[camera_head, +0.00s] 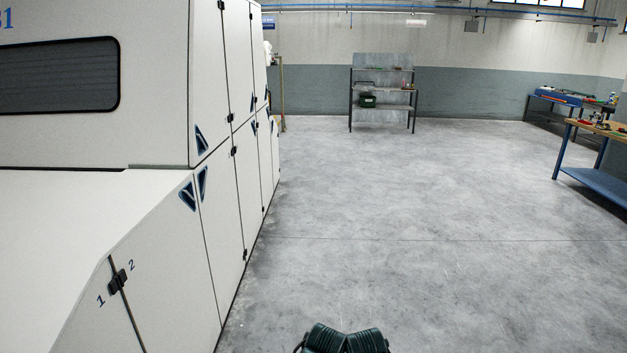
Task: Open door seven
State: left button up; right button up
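A large white machine (150,130) fills the left side. Its side has several shut door panels in an upper and a lower row. The numbers 1 and 2 show beside a black hinge or latch (117,282) on the near lower panels. I can read no number seven, so I cannot tell which panel is door seven. Dark triangular handles with blue rims sit at the panel edges: one on an upper panel (201,140) and two side by side on lower panels (187,196) (203,183). Farther panels are seen at a steep angle.
The grey concrete floor (420,210) right of the machine is wide and clear. A metal shelf rack (382,88) stands at the back wall. Workbenches with blue frames (592,185) stand at the far right. Dark green ribbed parts show at the bottom edge.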

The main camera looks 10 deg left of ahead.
aim_at(209, 120)
jog(key=i+u, duration=0.3)
jog(key=i, duration=0.2)
jog(key=i+l+u, duration=0.25)
jog(key=i, duration=0.25)
jog(key=i+l+u, duration=0.3)
jog(key=i, duration=0.15)
jog(key=i+l+u, duration=0.3)
jog(key=i, duration=0.2)
